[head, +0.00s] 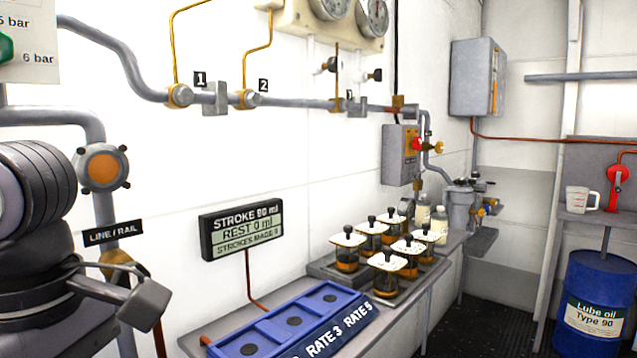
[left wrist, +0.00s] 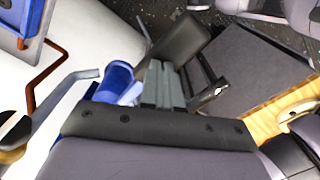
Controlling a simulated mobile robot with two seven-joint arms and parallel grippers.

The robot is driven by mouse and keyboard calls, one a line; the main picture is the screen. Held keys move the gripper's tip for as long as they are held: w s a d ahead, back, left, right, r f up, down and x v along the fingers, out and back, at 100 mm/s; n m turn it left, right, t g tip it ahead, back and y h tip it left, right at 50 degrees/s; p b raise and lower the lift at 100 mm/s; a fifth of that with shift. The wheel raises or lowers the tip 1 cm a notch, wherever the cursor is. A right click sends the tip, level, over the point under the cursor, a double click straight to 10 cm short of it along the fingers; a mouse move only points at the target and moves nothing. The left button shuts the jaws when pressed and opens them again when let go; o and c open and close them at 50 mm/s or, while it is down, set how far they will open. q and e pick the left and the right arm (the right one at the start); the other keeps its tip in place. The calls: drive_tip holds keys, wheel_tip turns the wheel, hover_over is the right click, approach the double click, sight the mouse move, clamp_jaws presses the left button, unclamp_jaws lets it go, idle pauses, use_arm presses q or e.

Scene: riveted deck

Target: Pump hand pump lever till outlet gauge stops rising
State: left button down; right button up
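A red fitting with a thin handle (head: 618,174) is mounted at the right, above the blue drum; it looks like a hand pump, but I cannot be sure. Two round gauges, the left one (head: 331,6) and the right one (head: 372,16), sit on a cream panel at the top; both are cut by the frame edge and their needles are unreadable. A display (head: 242,229) reads stroke 90 ml, rest 0 ml, strokes made 0. My left gripper (left wrist: 162,84) shows its two grey fingers together in the left wrist view, with nothing seen between them. My right gripper is not in view.
A blue rate tray (head: 250,334) and a rack with several capped amber jars (head: 385,273) fill the bench. A grey pipe (head: 290,103) runs along the wall. A blue oil drum (head: 590,280) stands right, near a measuring jug (head: 581,200). Dark floor shows between bench and drum.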

use_arm(q)
wheel_tip(320, 180, down, 2)
drive_tip(key=shift+f+b, duration=0.1)
drive_tip(key=shift+b, duration=0.55)
drive_tip(key=shift+f+b, duration=0.65)
drive_tip(key=shift+f, duration=0.15)
use_arm(e)
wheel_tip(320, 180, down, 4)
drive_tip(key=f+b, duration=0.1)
drive_tip(key=b, duration=0.2)
use_arm(q)
wheel_tip(320, 180, up, 4)
drive_tip(key=p, duration=0.7)
drive_tip(key=shift+w, duration=0.1)
wheel_tip(320, 180, up, 5)
drive_tip(key=p, duration=0.4)
drive_tip(key=shift+f, duration=0.2)
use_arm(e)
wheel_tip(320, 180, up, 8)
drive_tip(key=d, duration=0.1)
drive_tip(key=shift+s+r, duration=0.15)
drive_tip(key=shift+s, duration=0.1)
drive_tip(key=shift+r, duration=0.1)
